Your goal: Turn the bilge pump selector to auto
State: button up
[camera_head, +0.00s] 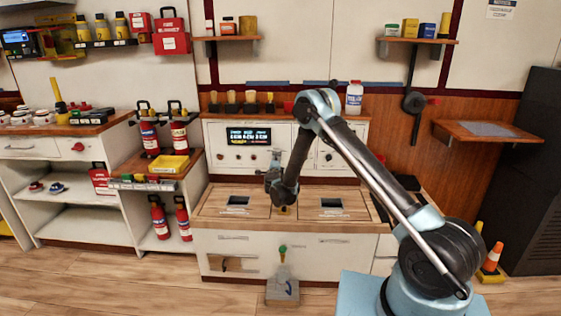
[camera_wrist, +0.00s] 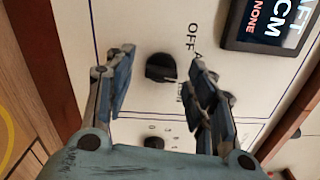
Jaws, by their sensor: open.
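A black selector knob (camera_wrist: 161,68) sits on the white panel (camera_wrist: 165,20) in the wrist view. Printed letters beside it read "OFF" and the start of another word; a finger hides the rest. I cannot read a bilge pump name. My gripper (camera_wrist: 164,60) is open, with one finger on each side of the knob in the picture and nothing held. Whether the fingers touch the knob or stand off it I cannot tell. In the head view my gripper (camera_head: 275,172) is in front of the white panel (camera_head: 285,128), right of its display, and hides part of it.
A dark display (camera_wrist: 272,24) is at the upper right of the wrist view and also shows in the head view (camera_head: 248,136). A smaller dark knob (camera_wrist: 152,142) lies lower on the panel. A wooden counter (camera_head: 208,208) is below; bottles and brushes stand on the ledge above.

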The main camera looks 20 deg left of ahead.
jog(key=shift+w, duration=0.2)
jog(key=c, duration=1.1)
jog(key=shift+o, duration=0.2)
jog(key=shift+w+d+n, duration=0.1)
jog(key=shift+n, duration=0.8)
jog(key=o, duration=1.1)
jog(key=shift+c, duration=0.2)
jog(key=v, duration=1.2)
